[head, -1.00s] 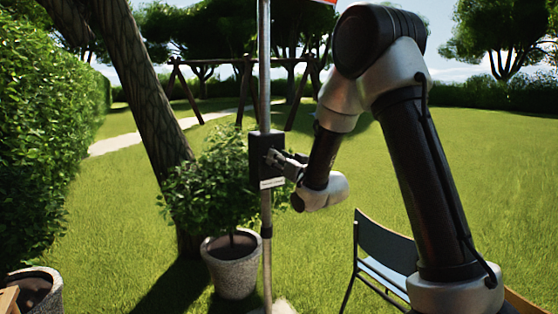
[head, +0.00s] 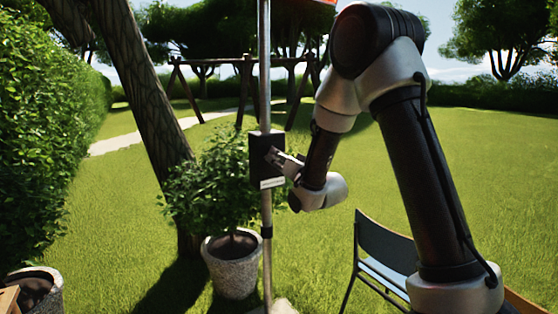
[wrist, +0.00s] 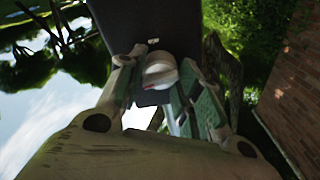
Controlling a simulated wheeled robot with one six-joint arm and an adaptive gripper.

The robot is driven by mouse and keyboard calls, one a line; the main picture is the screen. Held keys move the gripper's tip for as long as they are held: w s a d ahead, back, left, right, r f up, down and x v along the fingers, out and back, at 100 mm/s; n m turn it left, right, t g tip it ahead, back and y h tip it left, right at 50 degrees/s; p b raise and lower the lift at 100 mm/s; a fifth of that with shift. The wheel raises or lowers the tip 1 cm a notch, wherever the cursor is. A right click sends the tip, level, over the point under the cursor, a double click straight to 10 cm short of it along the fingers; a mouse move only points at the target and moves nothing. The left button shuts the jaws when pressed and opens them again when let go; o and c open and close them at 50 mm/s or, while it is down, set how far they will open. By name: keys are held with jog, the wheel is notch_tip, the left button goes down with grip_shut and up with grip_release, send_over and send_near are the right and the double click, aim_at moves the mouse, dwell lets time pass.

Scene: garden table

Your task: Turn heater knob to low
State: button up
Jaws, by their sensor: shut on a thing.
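The heater's dark control box (head: 258,150) is fixed to the upright metal pole (head: 265,80). It also fills the upper middle of the wrist view (wrist: 135,15). A pale round knob (wrist: 160,72) sticks out from the box, with a small white mark (wrist: 153,41) on the box face beside it. My gripper (head: 273,156) is at the front of the box, and its two fingers (wrist: 160,80) lie on either side of the knob, shut on it. In the head view the fingers hide the knob. The wrist view is rolled, and I cannot read the knob's setting.
A light label (head: 272,184) is on the box's lower edge. A potted shrub (head: 215,185) stands close left of the pole, in a stone pot (head: 233,272). A folding chair (head: 385,245) is at the lower right. Open grass (head: 330,235) lies around.

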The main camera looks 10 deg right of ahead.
jog(key=o, duration=1)
jog(key=shift+o, duration=0.2)
jog(key=shift+s+d, duration=0.1)
jog(key=v, duration=0.7)
jog(key=shift+s, duration=0.1)
